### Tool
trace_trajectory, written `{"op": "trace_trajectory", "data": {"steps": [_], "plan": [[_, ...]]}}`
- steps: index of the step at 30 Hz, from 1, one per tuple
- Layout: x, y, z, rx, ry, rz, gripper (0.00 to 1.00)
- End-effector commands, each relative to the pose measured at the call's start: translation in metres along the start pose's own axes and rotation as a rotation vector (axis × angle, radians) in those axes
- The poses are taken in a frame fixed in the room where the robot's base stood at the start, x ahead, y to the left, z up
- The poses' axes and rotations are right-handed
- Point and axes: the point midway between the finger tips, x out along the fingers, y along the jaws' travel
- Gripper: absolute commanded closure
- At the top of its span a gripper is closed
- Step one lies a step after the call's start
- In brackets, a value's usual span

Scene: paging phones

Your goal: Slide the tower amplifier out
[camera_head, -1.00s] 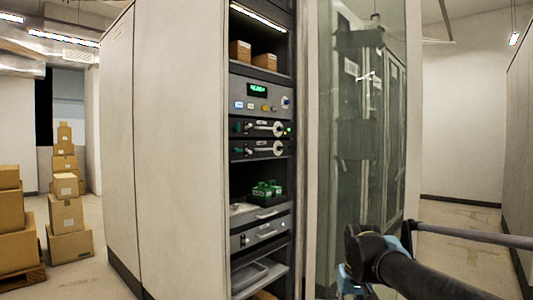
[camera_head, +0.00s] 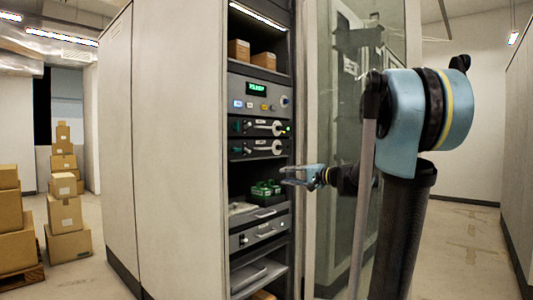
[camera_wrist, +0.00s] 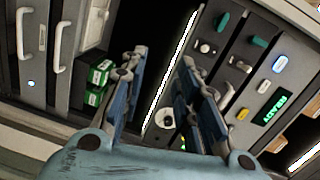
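Two dark amplifier-like units sit one above the other in the open rack, an upper one (camera_head: 248,128) and a lower one (camera_head: 248,149). Each has a teal part, a pale handle and a round dial; I cannot read which one is the tower amplifier. They also show in the wrist view, the lower (camera_wrist: 190,75) nearer my fingers. My gripper (camera_head: 284,175) is open and empty at the rack's front, below the lower unit. In the wrist view its blue-padded fingers (camera_wrist: 165,85) stand apart before the dark bay, partly covering the lower unit's face.
Green boxes (camera_head: 265,188) sit on a shelf below the units, above grey drawers with handles (camera_head: 262,232). A display panel (camera_head: 258,92) is above. The open glass door (camera_head: 340,120) stands right of the rack, close to my arm. Cartons are stacked far left.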

Motion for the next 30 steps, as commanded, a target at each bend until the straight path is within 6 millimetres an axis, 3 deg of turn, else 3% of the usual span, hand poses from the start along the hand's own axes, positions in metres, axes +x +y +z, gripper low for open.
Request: {"op": "trace_trajectory", "data": {"steps": [1,3,9,17,30], "plan": [[0.005,-0.011,-0.02,0.026,0.023,-0.051,0.71],[0.01,-0.026,-0.042,0.06,0.049,-0.118,0.71],[0.014,-0.049,-0.082,0.123,0.099,-0.235,0.71],[0.029,-0.057,-0.091,0.138,0.107,-0.259,0.71],[0.102,-0.076,-0.099,0.138,0.105,-0.258,0.71]]}}
